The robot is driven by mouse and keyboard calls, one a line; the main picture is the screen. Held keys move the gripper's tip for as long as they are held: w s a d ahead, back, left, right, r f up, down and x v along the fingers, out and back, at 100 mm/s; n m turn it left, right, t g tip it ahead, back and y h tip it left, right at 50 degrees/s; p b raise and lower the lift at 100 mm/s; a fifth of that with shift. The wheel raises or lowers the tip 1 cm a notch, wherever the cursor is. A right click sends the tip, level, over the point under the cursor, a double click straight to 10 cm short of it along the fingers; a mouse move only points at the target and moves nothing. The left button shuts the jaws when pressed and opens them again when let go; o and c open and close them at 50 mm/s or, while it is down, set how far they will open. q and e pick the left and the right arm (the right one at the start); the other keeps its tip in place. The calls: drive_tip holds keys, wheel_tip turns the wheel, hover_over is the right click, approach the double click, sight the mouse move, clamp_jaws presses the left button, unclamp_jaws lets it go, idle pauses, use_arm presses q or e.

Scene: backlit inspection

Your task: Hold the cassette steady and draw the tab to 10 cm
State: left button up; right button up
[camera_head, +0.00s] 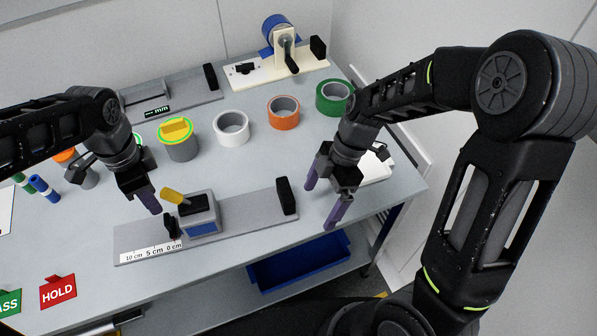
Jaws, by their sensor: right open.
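The cassette (201,224) is a grey box with a blue front and a black top piece, sitting on a flat grey base plate (245,215). A yellow tab (172,196) sticks out at its upper left. A printed scale marked 10, 5 and 0 cm (150,253) lies along the plate's left front. My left gripper (153,206) is just left of the tab and appears apart from it; only one purple finger shows clearly. My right gripper (323,200) is open and empty, right of the plate's black end post (287,196), its two purple fingers well apart.
Tape rolls in white (231,127), orange (283,112) and green (334,97), and a grey can with a yellow top (180,144), stand behind. A red HOLD sign (58,291) is at front left. A blue bin (305,263) sits below the table's front edge.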

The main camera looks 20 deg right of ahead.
sight(289, 188)
drive_tip(key=shift+t, duration=0.9)
drive_tip(key=w+a+r, duration=0.1)
drive_tip(key=w, duration=0.1)
drive_tip(key=w+a+r, duration=0.1)
drive_tip(key=w, duration=0.1)
drive_tip(key=w+a+r, duration=0.1)
drive_tip(key=w, duration=0.1)
drive_tip(key=shift+w+a+r, duration=0.1)
drive_tip(key=shift+a, duration=0.3)
drive_tip(key=shift+x, duration=3.95)
drive_tip(key=shift+a, duration=0.1)
drive_tip(key=c, duration=2.1)
